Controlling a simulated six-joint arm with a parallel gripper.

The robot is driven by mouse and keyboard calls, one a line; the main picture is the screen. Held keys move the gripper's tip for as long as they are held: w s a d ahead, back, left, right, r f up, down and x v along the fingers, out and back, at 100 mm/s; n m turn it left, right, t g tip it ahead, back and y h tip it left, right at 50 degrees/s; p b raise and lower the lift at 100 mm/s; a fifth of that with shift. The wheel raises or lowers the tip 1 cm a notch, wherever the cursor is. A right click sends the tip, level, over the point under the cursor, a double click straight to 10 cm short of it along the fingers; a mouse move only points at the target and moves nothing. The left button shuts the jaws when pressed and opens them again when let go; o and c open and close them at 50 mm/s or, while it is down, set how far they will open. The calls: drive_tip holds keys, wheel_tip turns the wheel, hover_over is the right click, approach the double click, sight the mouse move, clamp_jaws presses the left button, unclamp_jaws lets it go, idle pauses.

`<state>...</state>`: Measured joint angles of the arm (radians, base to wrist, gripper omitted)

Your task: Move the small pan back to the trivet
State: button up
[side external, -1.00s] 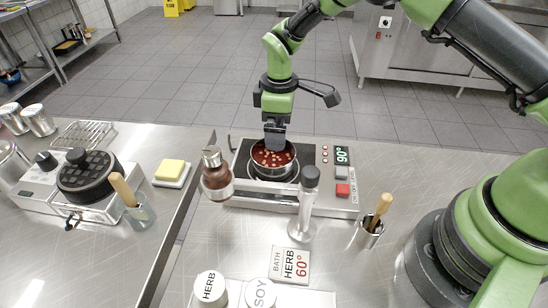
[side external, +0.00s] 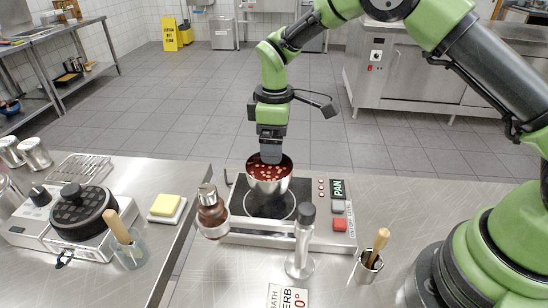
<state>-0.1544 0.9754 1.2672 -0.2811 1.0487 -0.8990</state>
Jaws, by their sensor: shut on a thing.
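The small pan (side external: 268,187) is a steel pan with red sauce and pale pieces in it. It hangs level above the black hob plate (side external: 262,208), apart from it. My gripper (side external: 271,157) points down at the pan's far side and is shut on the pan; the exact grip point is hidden. A wire rack (side external: 80,168) lies on the left counter behind the round black iron. It may be the trivet, but I cannot tell for sure.
A yellow block on a white dish (side external: 165,206), a black round iron (side external: 82,208) and a glass with a wooden handle (side external: 130,248) stand left.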

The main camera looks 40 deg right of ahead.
wheel_tip(320, 180, up, 3)
drive_tip(key=shift+r, duration=0.2)
drive_tip(key=s+d+f, duration=0.2)
drive_tip(key=s+d, duration=0.2)
drive_tip(key=d, duration=0.1)
drive_tip(key=s+d+f, duration=0.2)
drive_tip(key=s+d, duration=0.3)
drive_tip(key=d, duration=0.1)
drive_tip(key=s+d+f, duration=0.2)
drive_tip(key=s+d, duration=0.3)
drive_tip(key=d, duration=0.1)
drive_tip(key=shift+s+d, duration=0.2)
drive_tip(key=shift+s+d+f, duration=0.1)
drive_tip(key=shift+s+f, duration=0.2)
drive_tip(key=shift+f, duration=1.9)
drive_tip(key=shift+f, duration=0.15)
drive_tip(key=o, duration=0.8)
drive_tip(key=shift+c, duration=0.2)
